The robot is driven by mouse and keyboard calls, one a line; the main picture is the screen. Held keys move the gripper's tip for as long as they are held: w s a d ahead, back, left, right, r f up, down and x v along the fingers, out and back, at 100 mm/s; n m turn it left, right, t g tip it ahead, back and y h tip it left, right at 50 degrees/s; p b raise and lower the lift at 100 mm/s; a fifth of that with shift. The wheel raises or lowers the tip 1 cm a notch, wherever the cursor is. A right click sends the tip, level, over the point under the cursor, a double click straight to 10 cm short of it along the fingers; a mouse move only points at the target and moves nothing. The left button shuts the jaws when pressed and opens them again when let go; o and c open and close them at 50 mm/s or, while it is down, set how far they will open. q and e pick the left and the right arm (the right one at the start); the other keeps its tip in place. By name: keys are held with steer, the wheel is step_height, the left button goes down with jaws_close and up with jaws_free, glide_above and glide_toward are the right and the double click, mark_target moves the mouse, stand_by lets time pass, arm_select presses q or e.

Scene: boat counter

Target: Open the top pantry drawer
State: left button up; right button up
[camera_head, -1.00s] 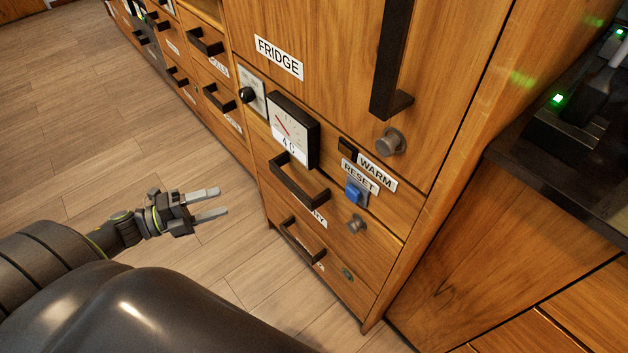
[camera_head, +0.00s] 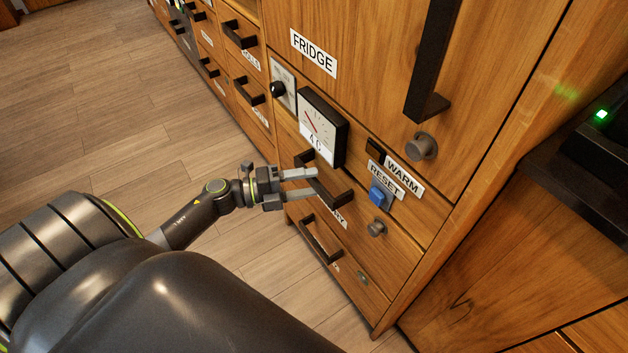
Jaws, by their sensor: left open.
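The top pantry drawer (camera_head: 398,231) is a wooden front below the fridge door, and it looks closed. Its dark bar handle (camera_head: 333,192) is partly hidden by my left gripper, as is its label, of which the end shows. My left gripper (camera_head: 316,182) is open, its two light fingers pointing right at the handle. The fingertips overlap the handle in the picture; I cannot tell whether they touch it. A round metal knob (camera_head: 377,228) sits on the right of the drawer front. My right gripper is not in view.
A lower drawer with a dark handle (camera_head: 320,240) is beneath. Above are a gauge (camera_head: 322,126), a blue reset button (camera_head: 380,195), a WARM switch (camera_head: 375,150) and the fridge handle (camera_head: 433,62). A dark counter (camera_head: 570,190) is at right. Open floor (camera_head: 120,120) lies left.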

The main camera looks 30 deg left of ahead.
arm_select(q)
steer(key=shift+x, duration=1.1)
jaws_close()
